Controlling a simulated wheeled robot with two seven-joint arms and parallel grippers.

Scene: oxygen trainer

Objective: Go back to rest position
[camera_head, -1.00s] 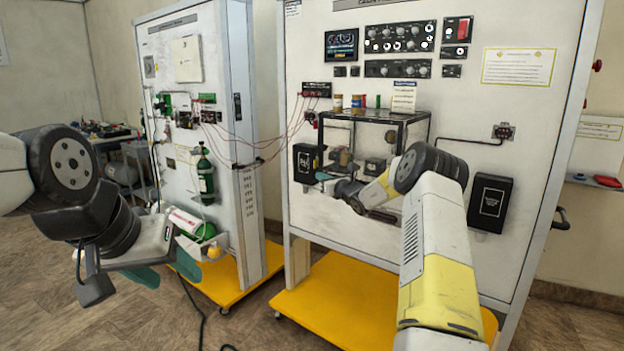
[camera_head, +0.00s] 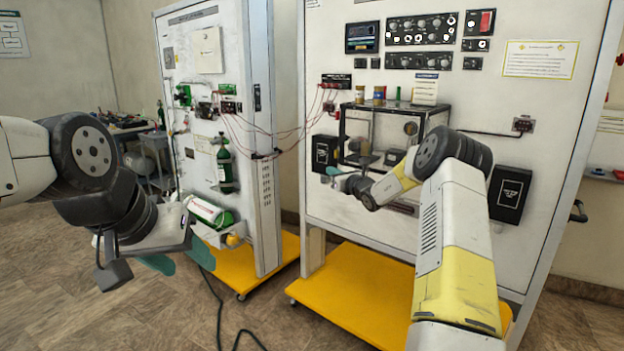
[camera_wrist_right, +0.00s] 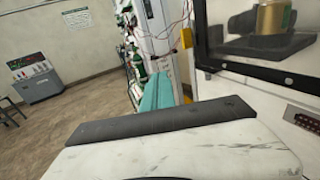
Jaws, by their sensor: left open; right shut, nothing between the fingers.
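My left gripper (camera_head: 180,258) hangs at the left of the head view, in front of the lower part of the left trainer panel. Its two teal fingers are apart and nothing shows between them. My right arm reaches forward at the right, in front of the right trainer panel (camera_head: 460,236). Its gripper (camera_head: 335,171) points left, near the small black box on that panel, and is mostly hidden behind my wrist. In the right wrist view its teal fingers (camera_wrist_right: 156,92) are together with nothing visible in them.
A clear-walled box with a black frame (camera_head: 447,104) stands out from the right panel beside my right wrist. Another black box (camera_head: 510,194) is to its right. The left panel (camera_head: 208,98) carries green cylinders. Yellow bases (camera_head: 350,290) and a floor cable (camera_head: 219,315) lie below.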

